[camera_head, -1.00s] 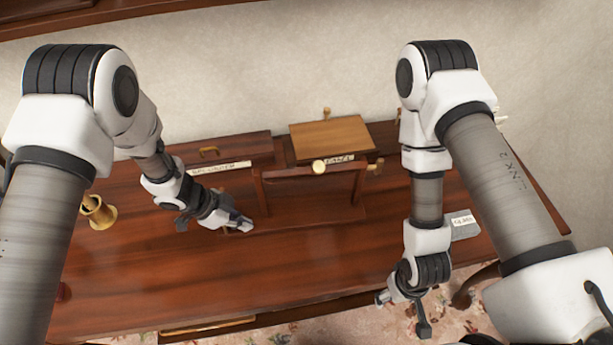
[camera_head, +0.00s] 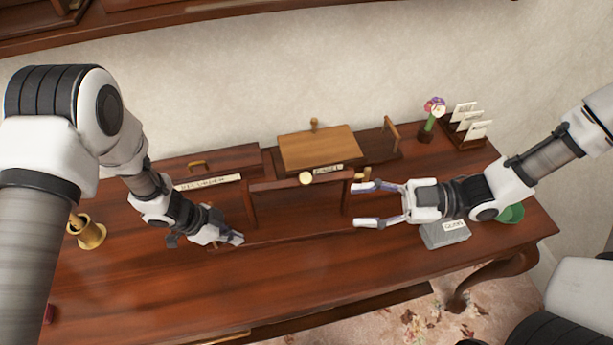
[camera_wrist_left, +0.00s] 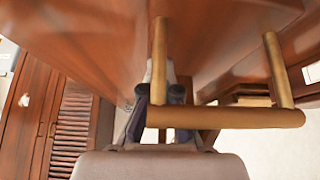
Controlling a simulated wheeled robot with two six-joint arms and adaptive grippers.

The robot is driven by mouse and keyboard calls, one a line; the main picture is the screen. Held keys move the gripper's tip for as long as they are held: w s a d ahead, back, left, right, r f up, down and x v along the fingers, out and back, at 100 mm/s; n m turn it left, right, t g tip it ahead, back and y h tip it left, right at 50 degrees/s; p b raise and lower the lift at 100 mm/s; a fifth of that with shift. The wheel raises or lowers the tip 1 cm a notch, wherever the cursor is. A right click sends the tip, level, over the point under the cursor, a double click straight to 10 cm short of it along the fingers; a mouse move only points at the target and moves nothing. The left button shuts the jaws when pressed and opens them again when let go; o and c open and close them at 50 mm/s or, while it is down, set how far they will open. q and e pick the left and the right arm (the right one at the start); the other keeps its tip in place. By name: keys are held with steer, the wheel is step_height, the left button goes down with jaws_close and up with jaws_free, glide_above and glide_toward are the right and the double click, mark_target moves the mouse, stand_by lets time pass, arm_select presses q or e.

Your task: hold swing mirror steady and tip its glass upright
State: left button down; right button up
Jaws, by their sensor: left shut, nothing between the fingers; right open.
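The swing mirror (camera_head: 290,187) stands near the middle of the desk, a dark wooden frame with a pale round knob (camera_head: 306,178) at its top edge. The glass face is not visible from the head, so its exact tilt is hard to tell. My left gripper (camera_head: 236,239) is shut and empty, low by the mirror's left post (camera_head: 249,209). Its fingers show in the left wrist view (camera_wrist_left: 158,95), behind a brass-coloured bar handle (camera_wrist_left: 225,118). My right gripper (camera_head: 364,204) is open and empty, with its fingertips pointing left just beside the mirror's right side.
A wooden box (camera_head: 320,147) and a labelled case (camera_head: 210,167) stand behind the mirror. A brass pot (camera_head: 90,236) is at left. A grey labelled block (camera_head: 445,235), green bowl (camera_head: 512,214), flower vase (camera_head: 427,130) and letter rack (camera_head: 467,128) are at right. The desk front is clear.

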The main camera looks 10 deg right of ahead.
mark_target(306, 179)
step_height(306, 179, up, 2)
steer(key=w+d+r+n+t, duration=0.1)
steer(key=w+d+n, duration=0.1)
steer(key=w, duration=0.1)
steer(key=shift+y, duration=0.4)
steer(key=x, duration=1.2)
steer(key=shift+s+f, duration=0.1)
steer(key=shift+f, duration=0.15)
jaws_close()
